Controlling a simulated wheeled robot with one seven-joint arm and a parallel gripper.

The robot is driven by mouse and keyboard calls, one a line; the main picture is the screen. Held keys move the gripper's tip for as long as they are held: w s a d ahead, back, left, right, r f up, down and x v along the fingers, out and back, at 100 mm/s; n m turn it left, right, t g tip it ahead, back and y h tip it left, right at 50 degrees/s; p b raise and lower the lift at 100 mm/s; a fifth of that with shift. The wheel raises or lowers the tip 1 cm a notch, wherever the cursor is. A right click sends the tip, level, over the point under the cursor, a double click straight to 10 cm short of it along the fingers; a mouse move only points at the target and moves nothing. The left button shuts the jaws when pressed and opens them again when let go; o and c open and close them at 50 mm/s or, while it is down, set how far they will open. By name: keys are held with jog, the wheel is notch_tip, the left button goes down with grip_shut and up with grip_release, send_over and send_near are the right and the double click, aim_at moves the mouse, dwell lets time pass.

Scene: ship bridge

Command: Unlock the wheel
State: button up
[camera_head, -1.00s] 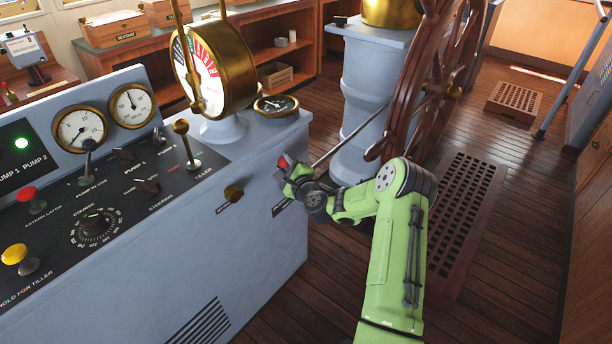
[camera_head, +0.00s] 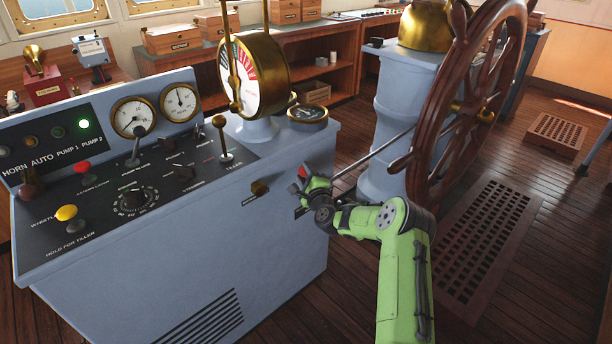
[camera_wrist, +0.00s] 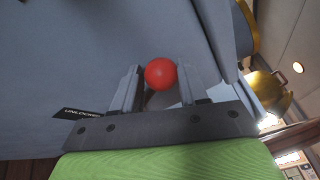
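The wooden ship's wheel (camera_head: 432,118) stands at the right, beside a grey pedestal (camera_head: 395,110). A red ball knob (camera_head: 303,172) is at the right end of the grey console's front, largely hidden by my gripper (camera_head: 306,182) in the head view. In the wrist view the red knob (camera_wrist: 160,74) lies between the two fingers of my gripper (camera_wrist: 160,82). The fingers are apart on either side of it, with a narrow gap showing at the left. A dark label reading UNLOCKED (camera_wrist: 82,114) is left of the fingers.
A thin rod (camera_head: 375,152) runs between my gripper and the pedestal. A floor grating (camera_head: 485,245) lies below the wheel.

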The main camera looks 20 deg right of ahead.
jog(key=o, duration=0.4)
jog(key=shift+c, duration=0.2)
jog(key=s+a+b, duration=0.1)
jog(key=s+b, duration=0.2)
jog(key=s, duration=1.2)
jog(key=shift+s+a, duration=0.2)
jog(key=shift+s, duration=0.2)
